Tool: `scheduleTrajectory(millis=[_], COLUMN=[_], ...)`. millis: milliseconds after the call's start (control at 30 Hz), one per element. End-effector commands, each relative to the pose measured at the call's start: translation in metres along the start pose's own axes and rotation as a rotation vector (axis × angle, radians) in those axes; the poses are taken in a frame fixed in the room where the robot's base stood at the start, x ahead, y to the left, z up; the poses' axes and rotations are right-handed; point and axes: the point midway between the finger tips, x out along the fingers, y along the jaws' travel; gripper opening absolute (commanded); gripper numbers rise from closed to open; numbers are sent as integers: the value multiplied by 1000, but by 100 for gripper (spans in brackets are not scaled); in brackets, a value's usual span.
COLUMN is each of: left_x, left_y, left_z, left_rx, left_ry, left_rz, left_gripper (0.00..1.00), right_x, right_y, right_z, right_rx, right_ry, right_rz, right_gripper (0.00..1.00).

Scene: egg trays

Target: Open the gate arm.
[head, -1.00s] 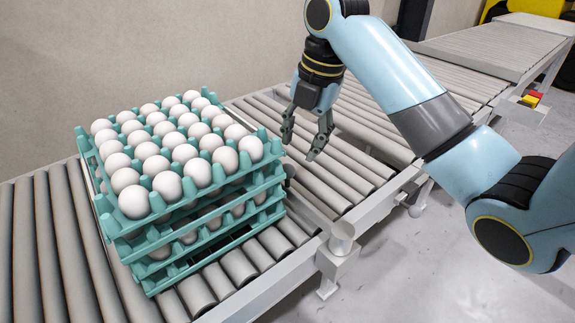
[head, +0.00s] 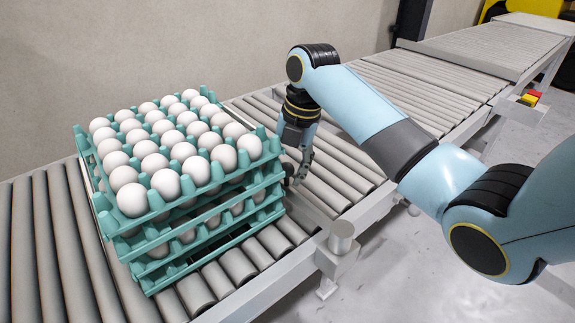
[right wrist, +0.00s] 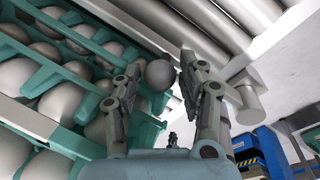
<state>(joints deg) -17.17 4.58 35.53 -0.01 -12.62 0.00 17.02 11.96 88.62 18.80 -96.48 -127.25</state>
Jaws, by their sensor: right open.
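The gate arm (head: 314,207) is a grey bar lying across the roller conveyor beside the egg trays. Its near end meets a round-topped post (head: 341,236) on the conveyor's front edge. A grey ball knob (right wrist: 160,74) shows in the right wrist view. My right gripper (head: 298,173) points down at the far end of the bar, close to the trays. In the right wrist view its two fingers are open, one on each side of the knob; I cannot tell whether they touch it. My left gripper is not in view.
Stacked teal trays (head: 205,233) full of white eggs stand just left of the gate arm, close to my right gripper. The conveyor rollers (head: 350,160) beyond the arm are clear. A wall runs behind the conveyor.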

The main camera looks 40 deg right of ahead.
Motion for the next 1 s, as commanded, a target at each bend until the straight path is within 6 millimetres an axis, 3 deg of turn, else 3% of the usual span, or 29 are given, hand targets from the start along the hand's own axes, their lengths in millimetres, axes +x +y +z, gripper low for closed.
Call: scheduleTrajectory(millis=[200,533,1000], left_x=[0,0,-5], left_y=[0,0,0], left_z=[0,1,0], left_rx=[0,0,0], left_ry=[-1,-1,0], left_rz=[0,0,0], left_gripper=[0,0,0], right_x=[0,0,-2], right_y=[0,0,-2], right_z=[0,0,4], right_rx=[0,0,26], right_ry=[0,0,-6], right_rz=[0,-1,-2], right_gripper=[41,0,0])
